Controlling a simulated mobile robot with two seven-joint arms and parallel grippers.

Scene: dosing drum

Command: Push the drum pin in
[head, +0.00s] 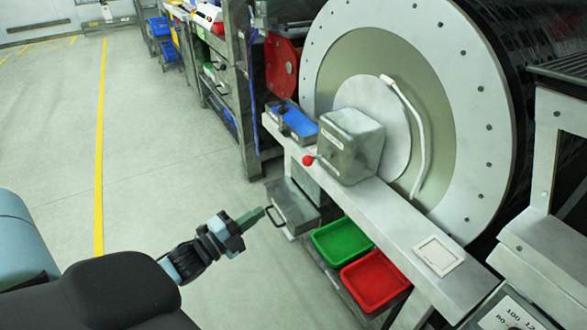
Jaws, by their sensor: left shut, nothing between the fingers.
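The large pale drum (476,165) stands upright at the right, with bolts round its rim. In front of it, a grey metal box (350,146) sits on a long metal ledge (395,222). A small red ball knob (308,160), seemingly the drum pin's end, sticks out at the box's left side. How far the pin is in cannot be told. My left gripper (262,211) has green fingers, shut and empty. In the picture it is below and left of the red knob, apart from it, close to a drawer handle (277,220). My right gripper is not in view.
Under the ledge are a drawer (293,205), a green tray (342,241) and a red tray (375,279). Shelving (222,85) stands behind. Open floor (165,150) lies to the left.

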